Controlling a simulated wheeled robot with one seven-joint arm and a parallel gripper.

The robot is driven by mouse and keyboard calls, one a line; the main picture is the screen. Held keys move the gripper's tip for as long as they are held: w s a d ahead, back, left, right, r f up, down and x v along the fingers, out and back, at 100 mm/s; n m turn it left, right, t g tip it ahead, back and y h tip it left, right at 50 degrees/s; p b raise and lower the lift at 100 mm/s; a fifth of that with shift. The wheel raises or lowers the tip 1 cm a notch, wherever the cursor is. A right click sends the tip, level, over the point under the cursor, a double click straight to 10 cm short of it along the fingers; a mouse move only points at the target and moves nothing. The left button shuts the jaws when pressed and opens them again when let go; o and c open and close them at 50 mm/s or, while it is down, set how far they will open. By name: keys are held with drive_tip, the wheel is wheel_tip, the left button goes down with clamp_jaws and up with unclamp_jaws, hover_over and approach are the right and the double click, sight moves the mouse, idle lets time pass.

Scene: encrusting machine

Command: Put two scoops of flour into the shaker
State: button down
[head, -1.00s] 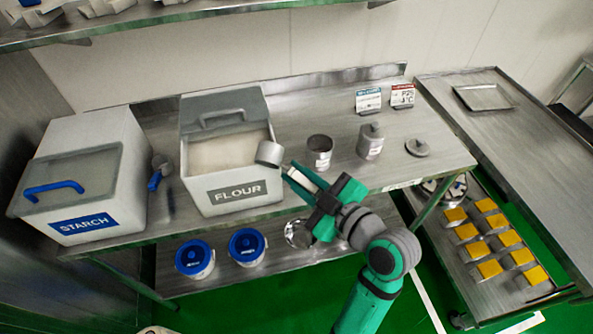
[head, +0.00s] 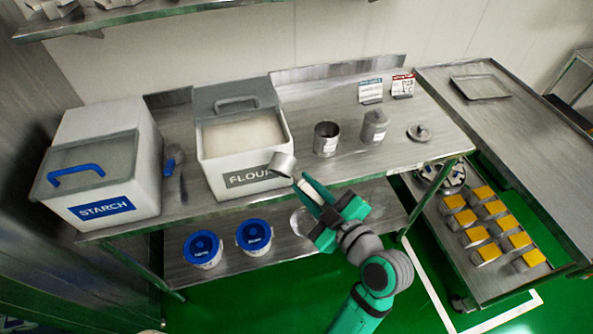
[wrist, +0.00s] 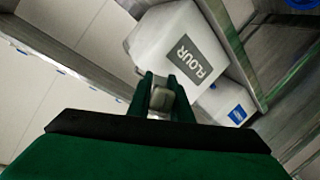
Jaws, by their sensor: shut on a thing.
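My gripper (head: 309,190) is shut on the handle of a grey metal scoop (head: 282,164). The scoop's cup is in front of the right front corner of the white flour bin (head: 221,182), covering the end of its label. The bin is open, with pale flour (head: 243,133) inside. An open metal can (head: 326,139), which looks like the shaker, stands right of the bin, apart from the scoop. A loose round lid (head: 419,132) lies farther right. In the wrist view, a grey piece (wrist: 161,98) is between my fingers. I cannot tell whether the scoop holds flour.
A closed metal canister (head: 374,127) stands right of the open can, with two small signs (head: 371,91) behind. The starch bin (head: 104,207) and a blue-handled scoop (head: 172,160) are at left. Blue-lidded tubs (head: 254,236) sit on the lower shelf. The table edge is below my scoop.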

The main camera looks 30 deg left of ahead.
drive_tip(key=w+d+f+m+t+h, duration=0.3)
drive_tip(key=d+f, duration=0.4)
drive_tip(key=f, duration=0.4)
drive_tip(key=w+d+f+m+t+h, duration=0.3)
drive_tip(key=w+d+f+m+h, duration=0.2)
drive_tip(key=f, duration=0.6)
drive_tip(key=w+d+f+m+t+h, duration=0.3)
drive_tip(key=w+d+f+m+h, duration=0.1)
drive_tip(key=d+f, duration=0.5)
wheel_tip(320, 180, down, 2)
drive_tip(key=m+h, duration=0.1)
drive_tip(key=h, duration=0.1)
drive_tip(key=shift+d+h, duration=0.3)
drive_tip(key=shift+d, duration=0.05)
